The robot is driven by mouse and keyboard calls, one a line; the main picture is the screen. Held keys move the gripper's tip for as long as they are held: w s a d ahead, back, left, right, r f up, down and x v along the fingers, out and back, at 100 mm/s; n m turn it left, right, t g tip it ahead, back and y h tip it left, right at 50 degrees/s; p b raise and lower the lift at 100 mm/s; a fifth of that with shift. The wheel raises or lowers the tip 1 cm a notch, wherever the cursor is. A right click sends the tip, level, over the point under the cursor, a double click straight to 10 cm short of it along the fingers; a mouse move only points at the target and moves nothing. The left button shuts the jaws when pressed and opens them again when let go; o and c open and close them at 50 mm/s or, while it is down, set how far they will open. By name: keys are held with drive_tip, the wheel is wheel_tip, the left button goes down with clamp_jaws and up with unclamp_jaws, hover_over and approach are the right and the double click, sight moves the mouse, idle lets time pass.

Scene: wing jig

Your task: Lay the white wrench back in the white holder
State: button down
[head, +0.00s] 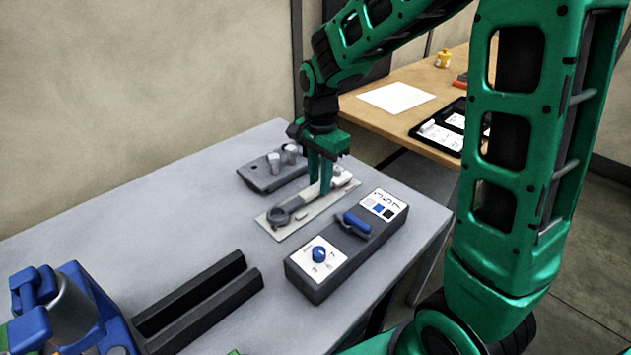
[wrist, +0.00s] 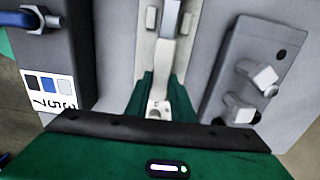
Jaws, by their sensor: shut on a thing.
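The white wrench (head: 305,201) is pale, with a grey-looking ring end at its lower left in the head view. My gripper (head: 321,190) points down with its green fingers shut on the wrench's shank. In the wrist view the wrench (wrist: 170,48) runs up from between the fingers (wrist: 160,100) and out of the top edge. The white holder (head: 312,215) is a long pale plate on the grey table, directly under the wrench. In the wrist view the holder (wrist: 146,50) shows beside the shank. I cannot tell whether the wrench touches it.
A dark box (head: 320,283) with a blue knob and blue handle stands in front of the holder. A grey block (head: 262,177) with pegs stands behind it. Black rails (head: 205,300) and a blue fixture (head: 75,300) are at lower left. A wooden table (head: 430,78) stands beyond.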

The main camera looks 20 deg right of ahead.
drive_tip(key=shift+f, duration=0.15)
drive_tip(key=shift+f, duration=0.4)
idle(0.4)
drive_tip(key=c, duration=1.5)
unclamp_jaws()
drive_tip(key=shift+o, duration=0.2)
wheel_tip(320, 180, up, 11)
drive_tip(key=shift+f, duration=0.15)
